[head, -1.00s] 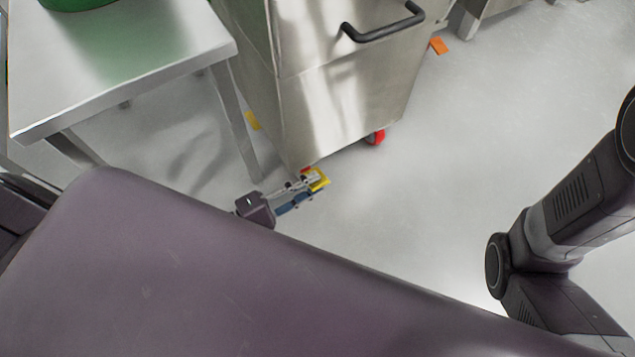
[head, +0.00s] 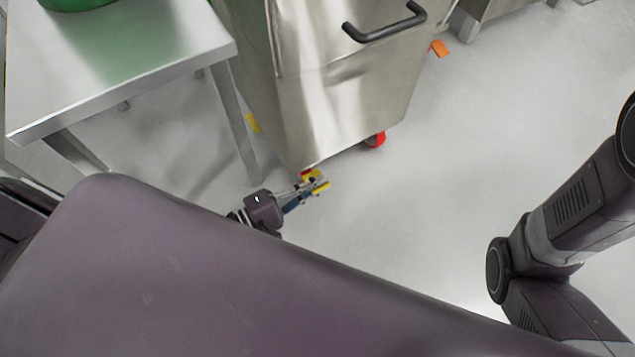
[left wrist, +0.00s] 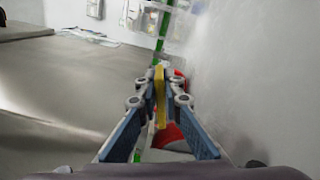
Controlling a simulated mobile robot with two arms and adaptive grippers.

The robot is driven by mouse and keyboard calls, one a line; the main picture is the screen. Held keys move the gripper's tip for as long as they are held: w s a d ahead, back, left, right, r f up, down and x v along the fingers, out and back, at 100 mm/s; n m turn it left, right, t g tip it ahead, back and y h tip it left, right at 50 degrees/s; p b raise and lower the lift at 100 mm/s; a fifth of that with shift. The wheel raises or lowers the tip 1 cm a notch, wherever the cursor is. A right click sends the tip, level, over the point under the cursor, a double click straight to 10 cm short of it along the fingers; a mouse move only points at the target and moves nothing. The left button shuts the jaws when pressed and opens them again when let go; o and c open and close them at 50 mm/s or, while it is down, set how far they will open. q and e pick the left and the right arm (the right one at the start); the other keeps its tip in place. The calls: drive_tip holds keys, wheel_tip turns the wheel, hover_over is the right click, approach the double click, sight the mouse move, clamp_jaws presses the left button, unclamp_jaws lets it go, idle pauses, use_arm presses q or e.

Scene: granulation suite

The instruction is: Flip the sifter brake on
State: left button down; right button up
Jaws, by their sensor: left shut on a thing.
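The sifter appears to be the steel wheeled cabinet (head: 335,105) with a black handle (head: 385,25). In the head view my left gripper (head: 316,184) is low by the cabinet's near bottom corner, next to a red wheel there, mostly hidden. In the left wrist view the left gripper (left wrist: 160,88) is shut on a narrow yellow tab (left wrist: 160,97), likely the brake, with the red wheel (left wrist: 172,132) just behind it. The tab's mount is hidden by the fingers. My right arm shows at the right of the head view; its gripper is out of frame.
A steel table (head: 120,70) with a green object (head: 75,4) on it stands left of the cabinet, one leg close to my left arm. Another red wheel (head: 376,139) is under the cabinet's right side.

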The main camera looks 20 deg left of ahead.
use_arm(q)
drive_tip(key=shift+f+m, duration=0.1)
drive_tip(key=shift+m, duration=0.2)
drive_tip(key=m, duration=0.1)
drive_tip(key=f+m, duration=0.1)
drive_tip(key=m, duration=0.1)
drive_tip(key=shift+s+d+f+p, duration=0.1)
drive_tip(key=shift+f+p, duration=0.05)
drive_tip(key=shift+p, duration=0.15)
drive_tip(key=shift+f+m, duration=0.3)
drive_tip(key=shift+m, duration=0.55)
drive_tip(key=shift+f+m, duration=0.3)
drive_tip(key=shift+m, duration=0.55)
drive_tip(key=c, duration=2.1)
unclamp_jaws()
drive_tip(key=v, duration=1.2)
